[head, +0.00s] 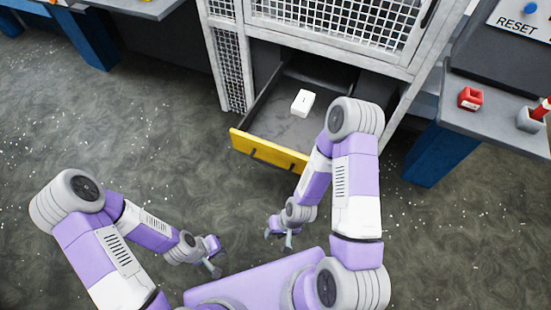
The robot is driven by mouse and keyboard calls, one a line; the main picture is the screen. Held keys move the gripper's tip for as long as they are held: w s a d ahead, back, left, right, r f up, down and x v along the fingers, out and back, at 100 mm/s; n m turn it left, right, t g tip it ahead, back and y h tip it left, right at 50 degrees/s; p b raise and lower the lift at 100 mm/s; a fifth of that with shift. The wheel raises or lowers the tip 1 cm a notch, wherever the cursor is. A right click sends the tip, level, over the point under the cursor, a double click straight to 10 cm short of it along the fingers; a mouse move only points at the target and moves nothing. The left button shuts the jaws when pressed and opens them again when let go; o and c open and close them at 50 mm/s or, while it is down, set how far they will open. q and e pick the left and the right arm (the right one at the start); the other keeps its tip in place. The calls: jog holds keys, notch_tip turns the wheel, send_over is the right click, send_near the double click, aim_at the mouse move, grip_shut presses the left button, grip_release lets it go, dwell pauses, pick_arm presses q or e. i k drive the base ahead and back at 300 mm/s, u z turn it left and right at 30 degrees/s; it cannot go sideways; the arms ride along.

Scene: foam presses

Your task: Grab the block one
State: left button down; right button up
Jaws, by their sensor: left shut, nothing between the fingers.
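The block one is a small white block (302,103) with a dark mark on its top. It lies inside the open drawer (262,108), which has a yellow front (268,151). My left gripper (214,265) is low at the lower middle of the head view, shut and empty, well apart from the block. My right gripper (281,236) is in front of the drawer, nearer to me than its yellow front and apart from the block. Its fingers are too small to tell whether they are open. My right arm passes just right of the drawer and hides its right front corner.
The drawer sits under a grey machine with mesh panels (330,20). To the right, a table (470,125) holds a red block (471,98) and a grey holder with a red item (532,119). The floor to the left is open.

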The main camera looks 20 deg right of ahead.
aim_at(301, 108)
jog(key=u, duration=2.45)
jog(key=k, duration=1.6)
jog(key=z, duration=1.9)
jog(key=i, duration=0.5)
